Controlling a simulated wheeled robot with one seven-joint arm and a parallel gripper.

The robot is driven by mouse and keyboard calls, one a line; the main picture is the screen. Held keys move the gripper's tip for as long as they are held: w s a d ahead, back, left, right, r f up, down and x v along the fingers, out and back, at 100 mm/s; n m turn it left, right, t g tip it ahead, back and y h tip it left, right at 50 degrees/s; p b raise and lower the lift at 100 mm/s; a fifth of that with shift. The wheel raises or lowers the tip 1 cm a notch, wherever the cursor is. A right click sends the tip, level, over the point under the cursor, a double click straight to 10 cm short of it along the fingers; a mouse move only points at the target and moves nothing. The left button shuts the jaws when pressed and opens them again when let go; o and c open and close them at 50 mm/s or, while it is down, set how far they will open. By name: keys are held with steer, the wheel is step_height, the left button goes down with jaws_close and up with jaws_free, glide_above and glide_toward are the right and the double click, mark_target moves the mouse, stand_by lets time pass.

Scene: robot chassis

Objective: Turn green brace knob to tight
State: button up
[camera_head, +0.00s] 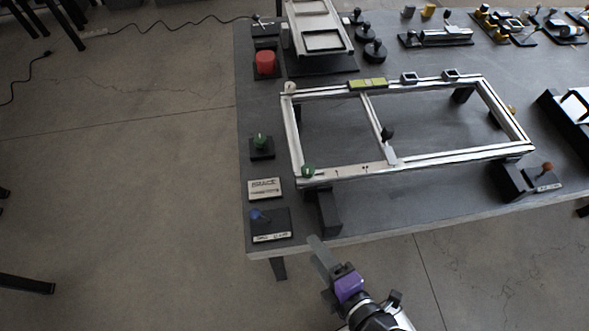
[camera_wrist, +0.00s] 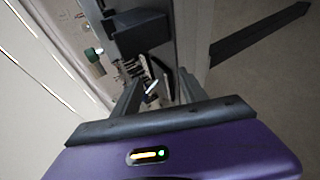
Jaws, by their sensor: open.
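A green knob (camera_head: 308,171) sits on the near left corner of a silver rectangular frame (camera_head: 440,158), which is raised above the table on black supports. A second green knob (camera_head: 261,141) stands on a small black base left of the frame. I cannot read a tight mark at either one. A green knob (camera_wrist: 90,52) also shows at the left in the wrist view, apart from my fingers. My gripper (camera_head: 325,268), with a purple body, is open and empty in front of the table's near edge, below and right of the frame-corner knob.
The dark table (camera_head: 225,240) is cut off; its near edge (camera_head: 400,224) lies beyond my gripper. A blue knob (camera_head: 257,214) on a labelled black plate and a red button (camera_head: 265,62) stand at the left. A brown-knobbed block (camera_head: 515,182) stands at the right.

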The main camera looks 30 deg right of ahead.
mark_target(308, 177)
steer(key=w+n, duration=0.1)
steer(key=w+a+n+h, duration=0.1)
steer(key=w+n, duration=0.1)
steer(key=w+r+n, duration=0.1)
steer(key=w, duration=0.1)
steer(key=shift+w+a+n+t+p, duration=0.2)
steer(key=shift+n+t+p, duration=0.1)
steer(key=shift+t, duration=0.1)
steer(key=w+n, duration=0.1)
steer(key=w+r+n+h, duration=0.1)
steer(key=w+r+n+t, duration=0.1)
steer(key=shift+w+a+h, duration=0.3)
steer(key=shift+h, duration=0.1)
steer(key=d+r+n+h, duration=0.1)
steer(key=n, duration=0.1)
steer(key=d+r+n+t+h, duration=0.1)
steer(key=d+n+h, duration=0.1)
steer(key=d+r+n+h, duration=0.1)
steer(key=r+n+h, duration=0.1)
steer(key=shift+w+d+r+t+p, duration=0.1)
steer(key=shift+w+d+t+p, duration=0.2)
steer(key=shift+d+p, duration=0.1)
steer(key=p+x, duration=0.1)
steer(key=x, duration=0.6)
steer(key=shift+w+d, duration=0.15)
steer(key=shift+c, duration=0.2)
jaws_close()
